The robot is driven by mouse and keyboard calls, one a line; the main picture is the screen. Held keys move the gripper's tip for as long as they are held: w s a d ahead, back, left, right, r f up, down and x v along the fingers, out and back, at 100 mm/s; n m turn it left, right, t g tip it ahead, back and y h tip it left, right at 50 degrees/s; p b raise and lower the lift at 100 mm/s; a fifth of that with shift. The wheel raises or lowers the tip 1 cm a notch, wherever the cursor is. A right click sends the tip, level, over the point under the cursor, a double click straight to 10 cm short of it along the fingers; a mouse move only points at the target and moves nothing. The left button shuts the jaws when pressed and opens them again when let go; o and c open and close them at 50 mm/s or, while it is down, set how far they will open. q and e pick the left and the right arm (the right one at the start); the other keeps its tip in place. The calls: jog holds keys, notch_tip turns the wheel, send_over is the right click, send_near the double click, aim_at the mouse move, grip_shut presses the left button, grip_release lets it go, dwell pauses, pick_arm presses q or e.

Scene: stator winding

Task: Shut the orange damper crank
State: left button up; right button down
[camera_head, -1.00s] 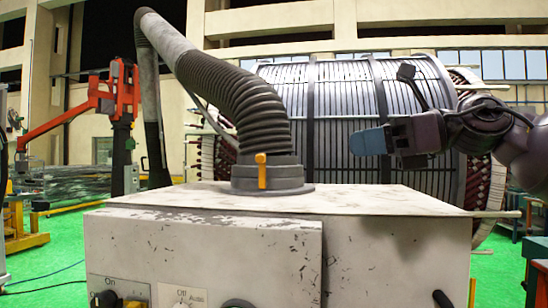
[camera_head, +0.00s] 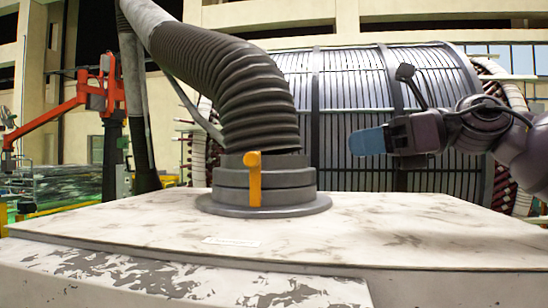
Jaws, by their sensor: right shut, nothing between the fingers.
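The orange damper crank (camera_head: 254,180) is on the front of the grey round collar (camera_head: 287,182) where the ribbed hose meets the cabinet top. Its long arm points straight down, and a short knob sticks out at its upper end. My right gripper (camera_head: 368,141), with blue fingertips, is shut and empty. It hangs in the air to the right of the collar, clear of the crank and above the cabinet top. My left gripper is out of view.
The worn white cabinet (camera_head: 400,235) fills the foreground; its top is clear around the collar. The thick ribbed hose (camera_head: 225,80) rises to the upper left. A large stator (camera_head: 350,95) stands behind my right gripper. An orange arm machine (camera_head: 112,95) stands at the far left.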

jog(key=p, duration=0.3)
send_near(259, 159)
jog(key=x, duration=0.6)
jog(key=shift+w+a, duration=0.15)
jog(key=shift+a, duration=0.35)
jog(key=shift+w+a+f, duration=0.1)
jog(key=shift+a, duration=0.15)
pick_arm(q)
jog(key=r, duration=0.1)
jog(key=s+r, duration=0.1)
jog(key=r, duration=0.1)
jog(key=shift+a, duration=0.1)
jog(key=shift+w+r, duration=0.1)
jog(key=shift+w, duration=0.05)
